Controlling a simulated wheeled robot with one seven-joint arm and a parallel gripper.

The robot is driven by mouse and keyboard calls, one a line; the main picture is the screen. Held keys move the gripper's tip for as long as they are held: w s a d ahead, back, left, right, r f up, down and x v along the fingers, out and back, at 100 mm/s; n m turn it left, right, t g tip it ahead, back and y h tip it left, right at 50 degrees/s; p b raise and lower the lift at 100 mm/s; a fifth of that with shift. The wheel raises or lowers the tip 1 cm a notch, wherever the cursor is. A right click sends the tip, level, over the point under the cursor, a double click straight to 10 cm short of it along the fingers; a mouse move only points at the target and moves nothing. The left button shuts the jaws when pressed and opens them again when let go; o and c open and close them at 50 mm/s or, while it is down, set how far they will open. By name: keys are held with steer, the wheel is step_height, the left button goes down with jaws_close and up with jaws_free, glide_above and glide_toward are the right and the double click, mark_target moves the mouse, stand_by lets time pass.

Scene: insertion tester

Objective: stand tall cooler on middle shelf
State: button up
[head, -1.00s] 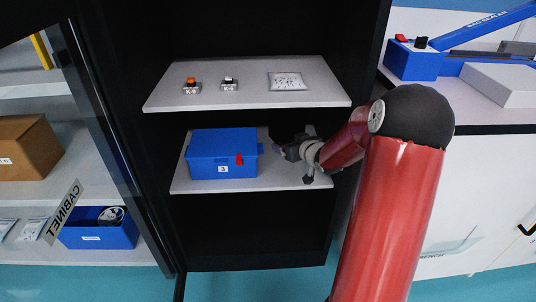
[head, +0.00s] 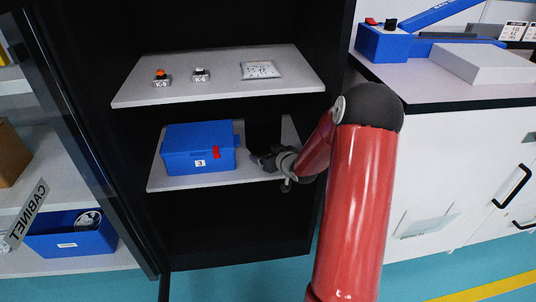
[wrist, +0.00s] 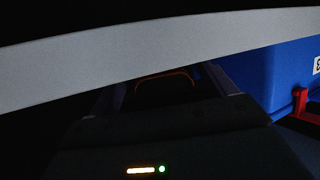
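A black, upright block, which may be the tall cooler (head: 264,133), shows at the right part of the middle shelf (head: 190,182), to the right of the blue box. My gripper (head: 258,161) is low over this shelf, in front of the block's lower part. In the wrist view the dark fingers of my gripper (wrist: 168,88) are apart, with a dark shape with an orange curved outline between them. It is too dark to tell whether they grip it. Whether the block touches the shelf is hidden.
A blue box (head: 195,148) marked 3 with a red latch stands left on the middle shelf; it also shows in the wrist view (wrist: 262,75). The upper shelf (head: 215,85) close above holds two small switches and a flat packet. A cabinet door (head: 85,140) stands at left.

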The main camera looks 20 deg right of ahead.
steer(key=o, duration=0.3)
steer(key=shift+r+p, duration=0.25)
steer(key=shift+p, duration=0.05)
steer(key=v, duration=0.7)
steer(key=shift+s+a+r, duration=0.1)
steer(key=shift+s+r, duration=0.05)
steer(key=shift+r, duration=0.1)
steer(key=s+a+r+g+h, duration=0.3)
steer(key=s+a+r, duration=0.15)
steer(key=r, duration=0.35)
steer(key=s+a+r+g, duration=0.1)
steer(key=s+a, duration=0.3)
steer(key=s, duration=0.4)
steer(key=s+a+r+m+g+y, duration=0.1)
steer(key=s+a+r+g, duration=0.1)
steer(key=s, duration=0.6)
steer(key=s+a+r+g, duration=0.2)
steer(key=s+a+r, duration=0.2)
steer(key=s+a, duration=0.3)
steer(key=shift+s+r+y, duration=0.1)
steer(key=shift+s+y, duration=0.2)
steer(key=shift+s, duration=0.6)
